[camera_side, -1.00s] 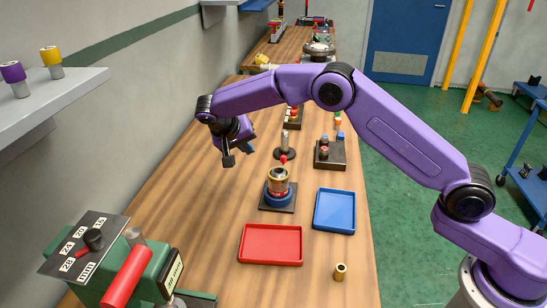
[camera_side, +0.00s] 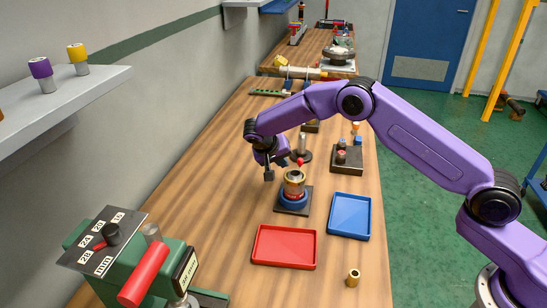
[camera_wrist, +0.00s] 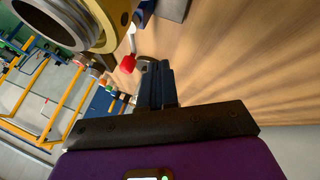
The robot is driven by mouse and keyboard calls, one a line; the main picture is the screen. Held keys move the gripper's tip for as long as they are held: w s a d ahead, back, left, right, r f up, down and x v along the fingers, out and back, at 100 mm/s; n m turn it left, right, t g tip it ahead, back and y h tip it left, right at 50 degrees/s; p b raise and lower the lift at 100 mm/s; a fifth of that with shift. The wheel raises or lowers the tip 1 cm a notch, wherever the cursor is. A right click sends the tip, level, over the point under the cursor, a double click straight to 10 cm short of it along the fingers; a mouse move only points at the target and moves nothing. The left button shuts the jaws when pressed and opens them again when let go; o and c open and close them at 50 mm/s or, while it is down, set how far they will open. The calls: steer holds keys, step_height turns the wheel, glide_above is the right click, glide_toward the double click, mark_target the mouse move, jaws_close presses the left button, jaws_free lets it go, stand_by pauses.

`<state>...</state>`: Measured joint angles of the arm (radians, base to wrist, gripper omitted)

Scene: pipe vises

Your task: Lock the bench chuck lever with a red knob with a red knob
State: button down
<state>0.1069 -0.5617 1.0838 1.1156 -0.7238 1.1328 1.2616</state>
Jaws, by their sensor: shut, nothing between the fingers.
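The bench chuck (camera_side: 294,188) stands on a dark square base on the wooden bench, with a blue lower ring and a brass-coloured top ring. Its lever ends in a red knob (camera_side: 300,162), which shows at the chuck's far side in the side view. In the wrist view the red knob (camera_wrist: 127,64) is on a short pale lever beside the brass ring (camera_wrist: 108,25). My gripper (camera_side: 269,175) is just left of the chuck, about level with its top. In the wrist view my shut, empty fingers (camera_wrist: 155,82) are beside the knob, seemingly apart from it.
A red tray (camera_side: 285,262) lies in front of the chuck and a blue tray (camera_side: 349,230) to its right. A small brass fitting (camera_side: 353,278) stands near the front. A dark block with pegs (camera_side: 347,160) is behind right. The bench left of the chuck is clear.

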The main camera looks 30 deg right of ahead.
steer(key=shift+s+d, duration=0.25)
steer(key=shift+d, duration=0.4)
steer(key=shift+s+d, duration=0.2)
steer(key=shift+d, duration=0.4)
